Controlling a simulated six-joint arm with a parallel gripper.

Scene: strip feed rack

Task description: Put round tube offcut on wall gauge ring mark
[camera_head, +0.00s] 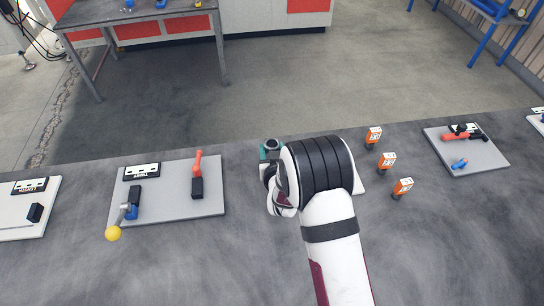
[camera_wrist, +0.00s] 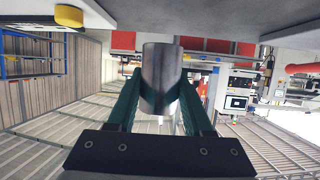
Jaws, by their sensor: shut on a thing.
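My gripper (camera_head: 268,153) has green fingers and is shut on a grey metal round tube offcut. The tube (camera_wrist: 161,78) stands between the fingers in the wrist view, its smooth side facing the camera. In the head view the tube's open round end (camera_head: 272,145) shows as a dark ring, above the grey table and left of my wrist. The gripper also shows in the wrist view (camera_wrist: 160,98). I cannot make out a wall gauge ring mark in either view. A pale plate (camera_head: 358,181) is mostly hidden behind my arm.
A grey board (camera_head: 170,208) with red-and-black and blue-and-black items lies left, a yellow ball (camera_head: 112,233) at its corner. A white board (camera_head: 22,218) lies farther left. Several orange labelled blocks (camera_head: 387,161) stand right of my arm. Another board (camera_head: 480,157) lies farther right.

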